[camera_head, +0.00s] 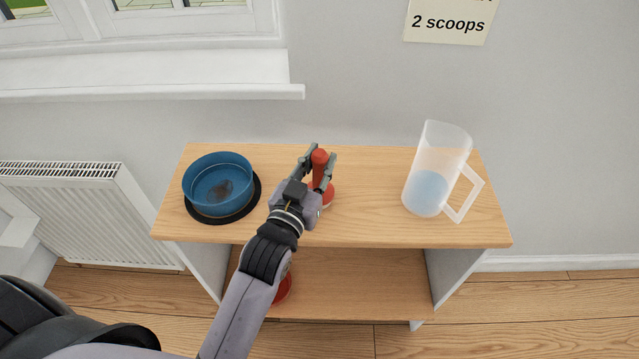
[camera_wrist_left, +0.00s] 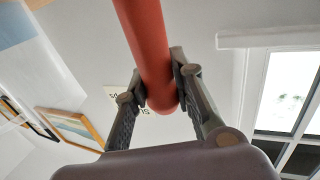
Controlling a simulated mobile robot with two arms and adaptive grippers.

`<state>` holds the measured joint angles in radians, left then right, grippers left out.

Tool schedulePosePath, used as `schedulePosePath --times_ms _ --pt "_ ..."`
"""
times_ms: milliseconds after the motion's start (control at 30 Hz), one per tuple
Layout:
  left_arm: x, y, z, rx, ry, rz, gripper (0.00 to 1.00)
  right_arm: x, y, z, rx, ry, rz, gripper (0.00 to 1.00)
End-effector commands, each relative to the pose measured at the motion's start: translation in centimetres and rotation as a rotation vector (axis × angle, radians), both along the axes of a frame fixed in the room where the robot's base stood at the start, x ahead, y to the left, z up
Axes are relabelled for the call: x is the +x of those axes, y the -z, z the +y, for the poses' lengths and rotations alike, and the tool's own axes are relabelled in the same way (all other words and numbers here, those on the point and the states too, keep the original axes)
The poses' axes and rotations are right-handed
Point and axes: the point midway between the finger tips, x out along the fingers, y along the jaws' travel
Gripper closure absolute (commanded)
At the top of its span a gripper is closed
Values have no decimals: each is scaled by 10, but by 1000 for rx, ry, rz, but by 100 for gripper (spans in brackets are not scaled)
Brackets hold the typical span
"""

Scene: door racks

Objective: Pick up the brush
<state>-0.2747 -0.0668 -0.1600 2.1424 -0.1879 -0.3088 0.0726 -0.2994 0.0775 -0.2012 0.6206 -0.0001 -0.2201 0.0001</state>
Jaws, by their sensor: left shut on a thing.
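The brush (camera_head: 320,157) has a red handle that stands upright at the middle of the wooden top shelf. Its wider lower end shows partly behind my wrist, with a pale rim at the bottom. My left gripper (camera_head: 319,163) is shut on the handle, one finger on each side near its top. The left wrist view shows the red handle (camera_wrist_left: 148,40) between the two fingers. I cannot tell whether the base touches the shelf. My right gripper is not in view.
A blue bowl (camera_head: 218,172) on a black round mat (camera_head: 247,207) stands left on the shelf (camera_head: 375,215). A translucent jug (camera_head: 432,160) with blue contents stands right. A red object (camera_head: 284,289), partly hidden by my arm, is on the lower shelf. Shelf space between brush and jug is clear.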

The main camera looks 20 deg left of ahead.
Motion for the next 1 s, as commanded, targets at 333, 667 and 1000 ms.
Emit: schedulePosePath --times_ms 333,667,1000 --pt "0 0 0 0 0 -1 100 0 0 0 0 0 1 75" --pt "0 -21 0 1 0 -5 100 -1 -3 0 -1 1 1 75" --pt "1 -112 0 -3 0 -12 100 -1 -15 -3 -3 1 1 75"
